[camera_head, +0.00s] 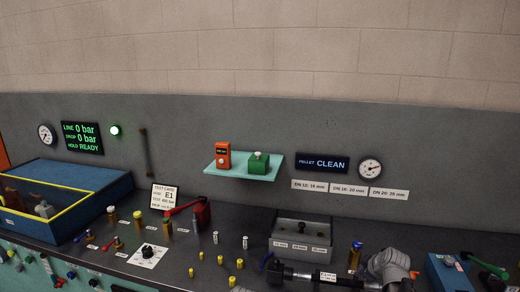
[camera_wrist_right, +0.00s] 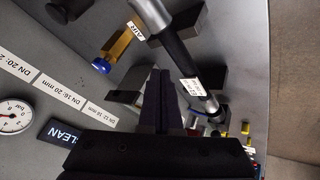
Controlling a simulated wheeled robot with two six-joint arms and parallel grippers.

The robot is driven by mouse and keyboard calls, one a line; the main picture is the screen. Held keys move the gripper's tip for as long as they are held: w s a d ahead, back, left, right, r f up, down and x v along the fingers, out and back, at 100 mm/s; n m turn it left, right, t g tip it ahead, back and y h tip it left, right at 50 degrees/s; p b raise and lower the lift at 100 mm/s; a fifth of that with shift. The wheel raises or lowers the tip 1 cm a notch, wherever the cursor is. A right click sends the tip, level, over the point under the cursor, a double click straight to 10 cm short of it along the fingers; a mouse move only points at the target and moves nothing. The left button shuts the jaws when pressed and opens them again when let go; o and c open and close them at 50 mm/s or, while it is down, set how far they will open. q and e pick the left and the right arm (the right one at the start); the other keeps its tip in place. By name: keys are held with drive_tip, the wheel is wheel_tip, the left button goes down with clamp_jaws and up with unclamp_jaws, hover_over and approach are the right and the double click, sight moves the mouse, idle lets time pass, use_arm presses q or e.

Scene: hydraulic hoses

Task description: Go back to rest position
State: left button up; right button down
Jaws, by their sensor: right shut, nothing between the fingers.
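My right gripper (camera_head: 388,268) is at the lower right of the head view, where its fingertips are hard to make out. In the right wrist view its dark fingers (camera_wrist_right: 161,98) are together and empty. A black hose (camera_head: 335,278) with a white label lies along the front of the bench, left of the gripper. In the wrist view the hose (camera_wrist_right: 181,50) passes beside the fingers, apart from them in the picture. My left gripper is not in view.
A grey box (camera_head: 300,252) with labelled slots and an amber, blue-capped part (camera_head: 355,254) stand near the right gripper. A blue box (camera_head: 446,275) lies to its right. A blue tray (camera_head: 95,207) is at the left. Small yellow fittings (camera_head: 220,260) stand mid-bench.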

drive_tip(key=s+a+f+m+g, duration=0.1)
drive_tip(key=s+a+f+g, duration=0.1)
drive_tip(key=s+a, duration=0.6)
drive_tip(key=s+a+f+m+g, duration=0.1)
drive_tip(key=s+a+f+g, duration=0.15)
drive_tip(key=a, duration=0.95)
drive_tip(key=s+a+m+g+h, duration=0.1)
drive_tip(key=s+a, duration=0.2)
drive_tip(key=s, duration=0.4)
drive_tip(key=s+a+m+g+h, duration=0.1)
drive_tip(key=s+a+g, duration=0.1)
drive_tip(key=s+a, duration=0.2)
drive_tip(key=s, duration=0.3)
drive_tip(key=shift+a, duration=0.3)
drive_tip(key=shift+d+g, duration=0.1)
drive_tip(key=shift+g, duration=0.15)
